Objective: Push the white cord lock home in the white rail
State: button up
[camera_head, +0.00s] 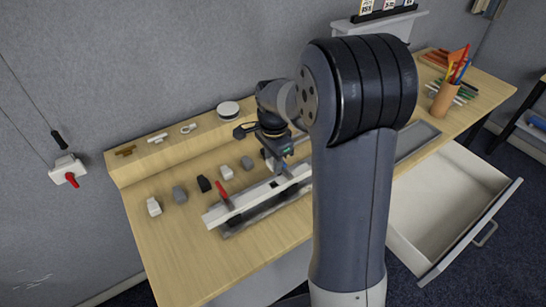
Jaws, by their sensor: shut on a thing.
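The long white rail (252,203) lies at a slant on the wooden table, with a red-handled clamp (223,193) near its left end. My gripper (281,166) is over the middle of the rail, pointing down and shut on a small piece. That piece is mostly hidden by the fingers; it seems to be the white cord lock, and I cannot tell how deep it sits in the rail. The right part of the rail is hidden behind my arm.
Loose white (153,206), grey (179,194) and black (204,185) pieces stand in a row left of the rail. A raised wooden shelf (180,143) runs behind with small parts. A pencil cup (442,99) stands far right. A drawer (445,200) is open at right.

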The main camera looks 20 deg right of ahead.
jog(key=shift+f, duration=0.1)
jog(key=shift+f+b, duration=2.1)
jog(key=shift+f, duration=0.75)
jog(key=shift+f+b, duration=0.55)
jog(key=shift+f, duration=0.3)
jog(key=o, duration=1.1)
jog(key=shift+c, duration=0.2)
jog(key=shift+r, duration=0.1)
notch_tip(320, 180, up, 11)
jog(key=shift+f+b, duration=0.15)
jog(key=shift+b, duration=0.3)
jog(key=shift+f, duration=0.1)
